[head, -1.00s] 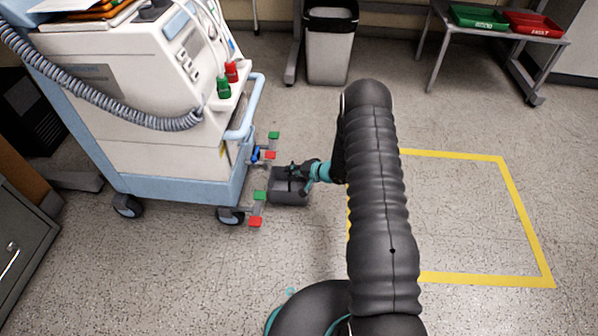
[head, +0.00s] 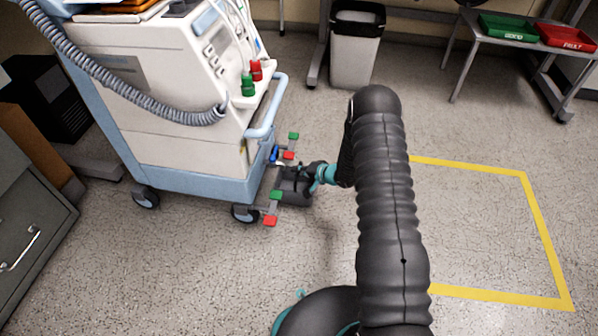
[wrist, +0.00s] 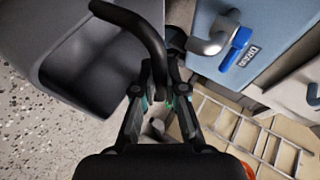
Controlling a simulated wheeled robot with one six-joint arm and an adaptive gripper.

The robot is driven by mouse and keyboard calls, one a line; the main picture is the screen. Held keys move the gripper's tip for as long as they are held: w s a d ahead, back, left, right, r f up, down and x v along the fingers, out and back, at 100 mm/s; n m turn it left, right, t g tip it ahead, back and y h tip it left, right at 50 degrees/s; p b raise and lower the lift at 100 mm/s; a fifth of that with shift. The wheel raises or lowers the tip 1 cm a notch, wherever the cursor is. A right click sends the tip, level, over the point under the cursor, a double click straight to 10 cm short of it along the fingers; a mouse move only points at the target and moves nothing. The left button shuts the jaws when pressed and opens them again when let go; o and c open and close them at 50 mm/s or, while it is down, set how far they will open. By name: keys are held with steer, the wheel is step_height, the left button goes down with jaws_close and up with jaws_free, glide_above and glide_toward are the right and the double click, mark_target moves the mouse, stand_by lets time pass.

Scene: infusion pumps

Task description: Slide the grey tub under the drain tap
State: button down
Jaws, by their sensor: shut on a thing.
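The grey tub (head: 295,192) is on the floor by the lower right side of the white and blue machine, beside its low rail with red and green blocks. In the wrist view the tub (wrist: 60,72) fills the upper left. Its dark curved handle (wrist: 143,28) rises over the rim. My gripper (wrist: 160,82) is shut on the handle; it also shows at the tub's right in the head view (head: 310,179). The drain tap, a grey spout with a blue lever (wrist: 236,50), is right of the tub; its lever shows small in the head view (head: 274,154).
The machine (head: 180,110) stands on casters at the left. A yellow floor outline (head: 530,215) lies right of my arm. A bin (head: 355,50) and a table with green (head: 505,28) and red (head: 565,37) trays are at the back. Floor in front of the tub is clear.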

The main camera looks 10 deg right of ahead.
steer(key=shift+f, duration=0.3)
steer(key=c, duration=1.2)
jaws_free()
steer(key=shift+o, duration=0.2)
steer(key=v, duration=1.2)
